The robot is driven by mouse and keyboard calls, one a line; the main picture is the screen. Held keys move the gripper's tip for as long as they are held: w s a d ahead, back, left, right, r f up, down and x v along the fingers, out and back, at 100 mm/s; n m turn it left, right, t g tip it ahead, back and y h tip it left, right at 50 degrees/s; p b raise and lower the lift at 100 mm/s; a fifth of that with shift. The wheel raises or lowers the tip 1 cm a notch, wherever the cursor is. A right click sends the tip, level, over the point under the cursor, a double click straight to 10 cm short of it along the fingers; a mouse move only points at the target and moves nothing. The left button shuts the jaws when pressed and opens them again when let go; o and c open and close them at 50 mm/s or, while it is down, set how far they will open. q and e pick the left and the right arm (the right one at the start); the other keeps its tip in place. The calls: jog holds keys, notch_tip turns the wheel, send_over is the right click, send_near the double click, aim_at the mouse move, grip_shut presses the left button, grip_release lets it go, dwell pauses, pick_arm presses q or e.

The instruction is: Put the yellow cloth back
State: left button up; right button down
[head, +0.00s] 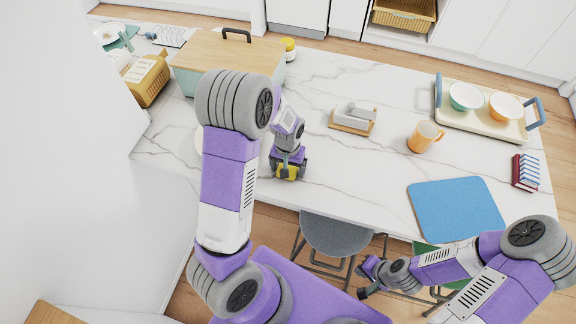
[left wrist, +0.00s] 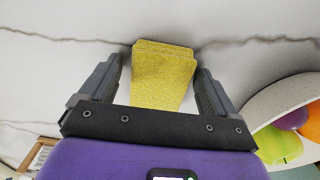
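The yellow cloth (left wrist: 164,80) looks like a folded pad and lies on the white marble counter, between the fingers of my left gripper (left wrist: 160,66). The fingers stand apart, with a gap on each side of the cloth. In the head view the left gripper (head: 289,166) is low over the counter's near edge, and a little of the cloth (head: 289,173) shows under it. My right gripper (head: 366,279) is off the near side of the counter, above the floor and stools. Its fingers are too small to read.
A white bowl (left wrist: 262,115) with fruit stands right of the left gripper. A wooden-lidded box (head: 215,50), butter dish (head: 352,118), orange mug (head: 424,136), tray with bowls (head: 452,118), books (head: 526,172) and blue mat (head: 455,208) are on the counter.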

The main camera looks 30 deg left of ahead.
pick_arm(q)
jog(key=shift+r, duration=0.5)
notch_tip(320, 180, up, 12)
jog(key=p, duration=0.2)
jog(key=shift+f, duration=0.25)
